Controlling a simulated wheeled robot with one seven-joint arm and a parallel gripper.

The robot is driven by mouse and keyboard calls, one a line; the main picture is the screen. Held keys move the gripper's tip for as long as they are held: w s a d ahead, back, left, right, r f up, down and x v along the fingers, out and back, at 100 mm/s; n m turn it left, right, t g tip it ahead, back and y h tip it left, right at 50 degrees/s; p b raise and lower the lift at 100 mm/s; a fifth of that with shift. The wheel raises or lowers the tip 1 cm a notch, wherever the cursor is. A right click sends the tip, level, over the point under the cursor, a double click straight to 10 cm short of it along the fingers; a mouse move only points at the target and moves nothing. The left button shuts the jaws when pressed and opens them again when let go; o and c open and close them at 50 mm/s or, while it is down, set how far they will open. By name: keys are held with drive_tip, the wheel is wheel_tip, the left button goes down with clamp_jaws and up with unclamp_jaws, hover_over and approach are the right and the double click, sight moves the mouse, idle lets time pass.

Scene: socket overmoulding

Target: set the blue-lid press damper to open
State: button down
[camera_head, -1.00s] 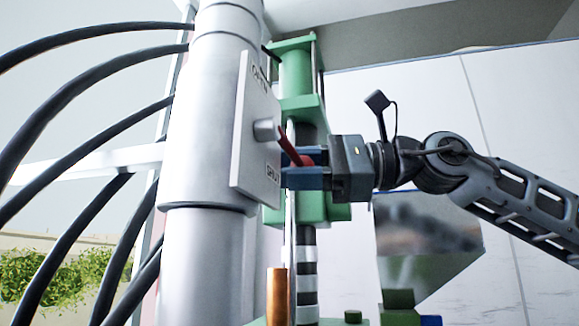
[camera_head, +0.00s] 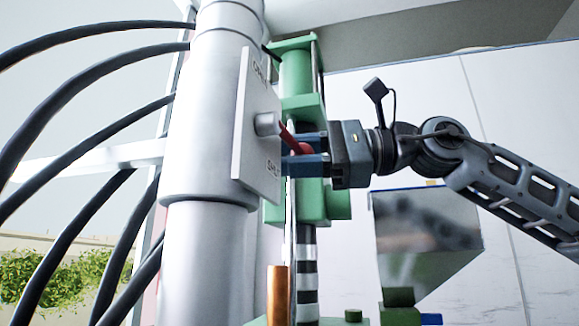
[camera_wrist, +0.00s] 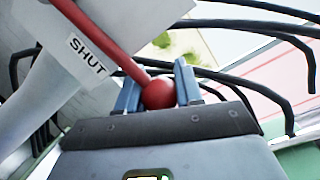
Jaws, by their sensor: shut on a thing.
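The damper is a red lever on a white plate (camera_head: 256,140) fixed to a thick grey pipe (camera_head: 208,110). The lever (camera_head: 288,135) runs from a grey hub (camera_head: 266,124) down and right to a red ball knob. My gripper (camera_head: 308,156) is shut on the knob, its blue fingers on either side of it. In the wrist view the red knob (camera_wrist: 159,92) sits between the two fingers, and the SHUT label (camera_wrist: 88,56) is beside the lever. The plate reads OPEN at its top and SHUT at its bottom. The lever points between them, nearer SHUT.
A green press frame (camera_head: 299,80) with a striped column (camera_head: 306,270) stands just behind the plate. Black hoses (camera_head: 80,110) curve off the pipe to the left. A copper cylinder (camera_head: 277,295) and green blocks (camera_head: 399,305) are below.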

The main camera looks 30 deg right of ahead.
drive_tip(key=shift+s+a+r+n+h+b, duration=0.15)
drive_tip(key=shift+r+n, duration=0.6)
drive_tip(key=shift+s+a+r+n+h+b, duration=0.1)
drive_tip(key=shift+s+a+r+n+b, duration=0.1)
drive_tip(key=shift+r+n, duration=0.55)
drive_tip(key=shift+s+a+r+n+h+b, duration=0.1)
drive_tip(key=shift+s+r+n+h+b, duration=0.05)
drive_tip(key=shift+r+n, duration=0.6)
drive_tip(key=shift+r, duration=0.1)
drive_tip(key=c, duration=1)
unclamp_jaws()
drive_tip(key=shift+b+v, duration=0.7)
drive_tip(key=shift+v, duration=3.2)
drive_tip(key=shift+c, duration=0.2)
